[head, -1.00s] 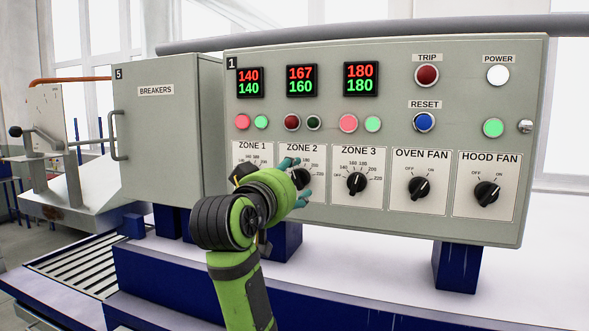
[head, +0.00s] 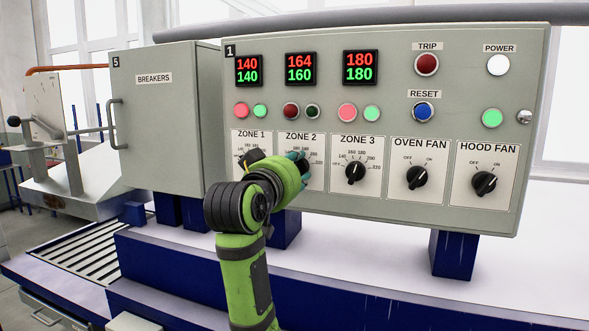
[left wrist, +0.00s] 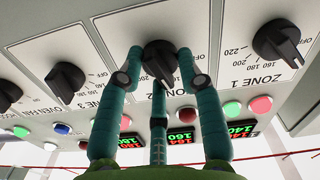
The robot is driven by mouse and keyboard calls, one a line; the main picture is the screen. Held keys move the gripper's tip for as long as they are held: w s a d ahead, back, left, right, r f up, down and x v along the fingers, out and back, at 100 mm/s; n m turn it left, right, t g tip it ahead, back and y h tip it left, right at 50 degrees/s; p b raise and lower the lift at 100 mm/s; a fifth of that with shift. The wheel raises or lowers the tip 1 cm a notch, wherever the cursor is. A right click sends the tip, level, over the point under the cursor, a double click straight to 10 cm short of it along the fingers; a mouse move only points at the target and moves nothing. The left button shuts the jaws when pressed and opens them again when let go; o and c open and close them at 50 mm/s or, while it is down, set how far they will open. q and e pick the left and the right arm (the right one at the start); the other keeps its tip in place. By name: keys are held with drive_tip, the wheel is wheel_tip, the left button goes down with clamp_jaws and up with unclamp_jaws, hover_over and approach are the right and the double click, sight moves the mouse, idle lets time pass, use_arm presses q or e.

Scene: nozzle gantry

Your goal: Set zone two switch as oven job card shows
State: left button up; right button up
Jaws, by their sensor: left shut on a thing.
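The zone 2 switch is a black pointer knob (left wrist: 160,60) on a white plate (head: 290,139) labelled ZONE 2. My left gripper (left wrist: 160,68) has teal fingers shut around this knob in the left wrist view. In the head view the left gripper (head: 302,165) and its green wrist cover most of the knob and its dial, so its setting cannot be read. The zone 2 display (head: 300,68) reads red 164 over green 160. Both zone 2 lamps below it look dark. The job card is not seen. My right gripper is not in view.
The zone 1 knob (left wrist: 277,40) is close beside the gripper. The zone 3 knob (head: 355,172) is on its other side. Oven fan (head: 416,177) and hood fan (head: 484,183) knobs lie further right. The breakers cabinet (head: 160,130) stands at left.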

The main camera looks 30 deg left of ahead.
use_arm(q)
drive_tip(key=o, duration=0.8)
drive_tip(key=shift+a+r, duration=0.1)
drive_tip(key=shift+r, duration=0.15)
drive_tip(key=o, duration=0.3)
drive_tip(key=shift+f, duration=0.1)
drive_tip(key=v, duration=0.7)
drive_tip(key=shift+s, duration=0.25)
